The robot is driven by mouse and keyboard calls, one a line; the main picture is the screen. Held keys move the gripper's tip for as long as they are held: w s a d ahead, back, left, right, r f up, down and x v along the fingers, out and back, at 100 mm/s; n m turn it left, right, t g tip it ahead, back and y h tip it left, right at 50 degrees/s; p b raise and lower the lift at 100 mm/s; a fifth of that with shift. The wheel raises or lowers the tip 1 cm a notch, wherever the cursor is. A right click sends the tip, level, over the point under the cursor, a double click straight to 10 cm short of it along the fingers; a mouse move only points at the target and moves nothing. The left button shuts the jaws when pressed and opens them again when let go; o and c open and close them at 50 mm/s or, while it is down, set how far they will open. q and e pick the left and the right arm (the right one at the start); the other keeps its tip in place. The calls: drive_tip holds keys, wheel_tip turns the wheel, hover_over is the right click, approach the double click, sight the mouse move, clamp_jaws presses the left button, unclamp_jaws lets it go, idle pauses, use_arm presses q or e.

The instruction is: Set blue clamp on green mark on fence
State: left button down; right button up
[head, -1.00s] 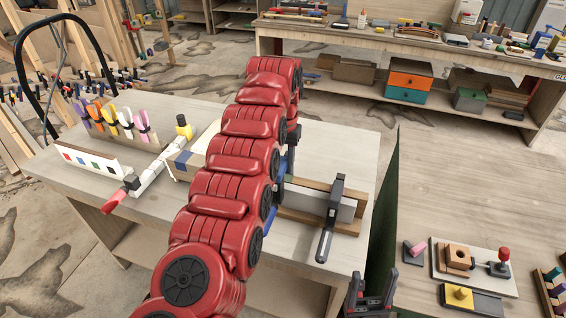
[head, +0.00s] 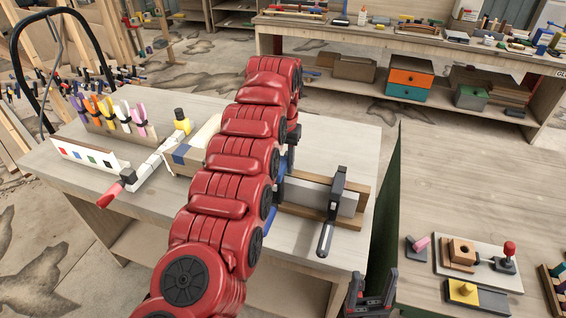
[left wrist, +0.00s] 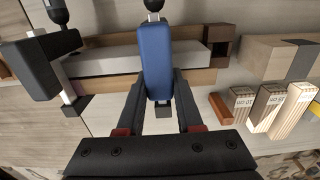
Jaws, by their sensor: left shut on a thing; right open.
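The blue clamp (left wrist: 155,58) is between the fingers of my left gripper (left wrist: 160,88) in the left wrist view, which is shut on it. It lies across a long grey-faced bar with wood behind it (left wrist: 112,62). I cannot tell whether it touches the bar. In the head view my red left arm hides most of this gripper; small blue parts (head: 270,216) show beside it. A white upright board (head: 112,164) at the left of the bench carries coloured squares, one green (head: 92,160). My right gripper (head: 370,300) is open and empty at the bottom edge.
A black clamp (head: 333,212) sits on the bar's right end. A rack of coloured clamps (head: 115,118) stands behind the white board. Numbered wooden blocks (left wrist: 270,105) lie right of my left gripper. The bench's right corner is mostly clear.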

use_arm(q)
drive_tip(key=shift+f+b, duration=0.55)
drive_tip(key=shift+b, duration=0.15)
drive_tip(key=shift+c, duration=2.4)
unclamp_jaws()
drive_tip(key=shift+r, duration=0.15)
drive_tip(key=shift+r, duration=0.25)
wheel_tip(320, 180, up, 17)
drive_tip(key=p, duration=1.6)
drive_tip(key=shift+f, duration=0.15)
